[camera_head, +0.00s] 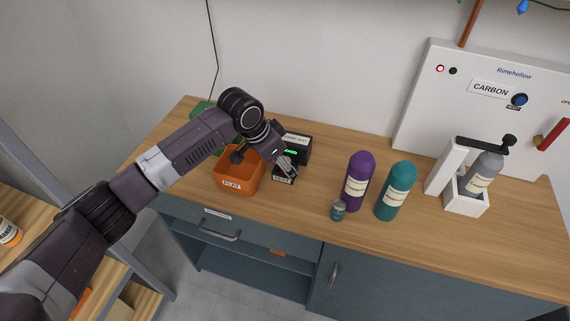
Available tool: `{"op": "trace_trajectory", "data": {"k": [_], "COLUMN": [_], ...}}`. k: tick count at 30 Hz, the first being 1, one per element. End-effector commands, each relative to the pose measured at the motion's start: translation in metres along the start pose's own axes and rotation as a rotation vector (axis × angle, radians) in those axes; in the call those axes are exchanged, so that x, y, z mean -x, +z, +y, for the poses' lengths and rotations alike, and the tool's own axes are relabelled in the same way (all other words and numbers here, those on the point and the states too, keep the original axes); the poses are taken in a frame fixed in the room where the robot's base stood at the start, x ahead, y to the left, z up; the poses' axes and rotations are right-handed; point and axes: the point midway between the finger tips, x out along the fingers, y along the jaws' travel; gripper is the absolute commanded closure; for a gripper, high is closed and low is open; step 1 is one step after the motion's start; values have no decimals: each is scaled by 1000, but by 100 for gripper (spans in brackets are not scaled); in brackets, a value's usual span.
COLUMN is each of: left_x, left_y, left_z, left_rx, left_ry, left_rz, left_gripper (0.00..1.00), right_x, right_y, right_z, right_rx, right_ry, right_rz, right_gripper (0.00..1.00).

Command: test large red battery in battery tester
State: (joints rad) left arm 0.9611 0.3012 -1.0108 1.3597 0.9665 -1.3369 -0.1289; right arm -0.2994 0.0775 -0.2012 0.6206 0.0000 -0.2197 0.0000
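The battery tester (299,148) is a small black box with a lit green display and a white label on top. It stands on the wooden counter, behind my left gripper. My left gripper (288,172) is at the tester's front, over a small black part with a white label (283,181). The gripper hides part of the tester, and I cannot tell whether its fingers are open or hold something. I see no large red battery; it may be hidden by the gripper or arm. My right gripper is not in view.
An orange bin (226,184) labelled FLAT stands left of the tester, with a green bin (201,108) behind it. A small teal can (338,211), a purple bottle (357,184) and a teal bottle (396,193) stand right. A white stand (466,205) holds a grey bottle.

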Motion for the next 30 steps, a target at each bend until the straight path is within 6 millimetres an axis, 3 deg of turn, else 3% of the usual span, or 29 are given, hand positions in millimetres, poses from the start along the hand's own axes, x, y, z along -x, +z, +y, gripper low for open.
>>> {"op": "trace_trajectory", "data": {"k": [1, 8, 21, 30], "left_x": [-8, 0, 90, 118], "left_y": [14, 14, 1, -2], "left_z": [2, 1, 0, 1], "left_rx": [12, 13, 3, 0], "left_ry": [8, 8, -1, -1], "left_rz": [-32, -32, -9, -5], "left_gripper": [57, 57, 57, 57], "right_x": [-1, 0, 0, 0], "right_y": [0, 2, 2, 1], "right_z": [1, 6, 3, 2], "right_rx": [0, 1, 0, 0], "right_ry": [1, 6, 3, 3], "right_rz": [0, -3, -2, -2], "right_gripper": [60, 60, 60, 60]}}
